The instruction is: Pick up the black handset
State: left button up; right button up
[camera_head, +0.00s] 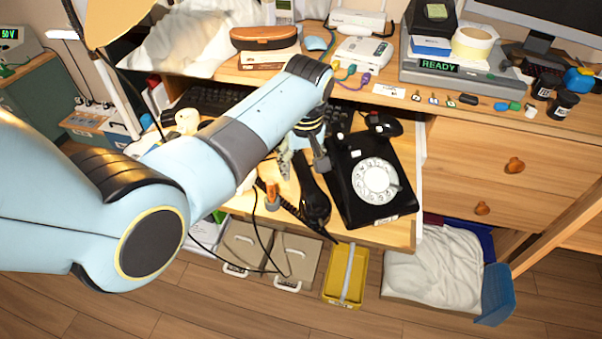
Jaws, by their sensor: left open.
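The black dial phone (345,199) with a white dial lies on the pull-out desk shelf, right of centre. The black handset (316,203) lies beside the phone body on its left, off the cradle, with its lower end near the shelf's front edge. My left arm reaches in from the left. My left gripper (303,166) points down at the upper part of the handset, its fingers apart on either side of it. Whether the fingers touch the handset cannot be told. The forearm hides part of the shelf behind. My right gripper is not in view.
A small orange-capped object (272,196) stands left of the handset. A black mouse (383,123) lies behind the phone. The upper desk holds a device reading READY (440,67) and small items. A yellow tray (345,275) and grey boxes sit below on the floor.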

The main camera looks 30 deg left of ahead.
pick_arm(q)
jog(key=shift+w+a+f, duration=0.1)
jog(key=shift+f, duration=0.8)
grip_shut()
